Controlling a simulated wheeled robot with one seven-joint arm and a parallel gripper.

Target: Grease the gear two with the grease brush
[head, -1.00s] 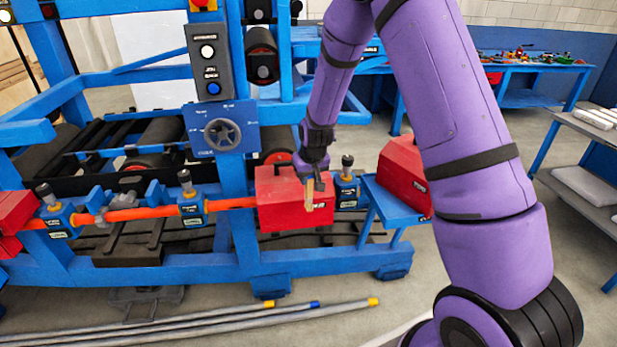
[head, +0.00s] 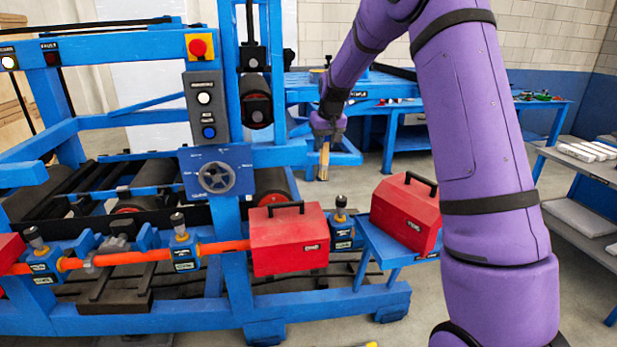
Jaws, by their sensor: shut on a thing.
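My gripper (head: 326,128) is shut on the grease brush (head: 323,160), whose pale tan body hangs down below the jaws. In the picture the brush is above the right end of a red lidded box (head: 288,240), apart from it. No part can be clearly told as gear two. A small grey toothed-looking part (head: 113,246) sits on the orange shaft (head: 140,257) at the left, too small to be sure of.
The blue machine frame (head: 240,300) fills the left and middle, with a handwheel (head: 216,177) and a button box (head: 206,106). A second red box (head: 406,214) stands on a blue side stand (head: 372,240). Shelving (head: 575,160) is at the right. Open floor lies before the machine.

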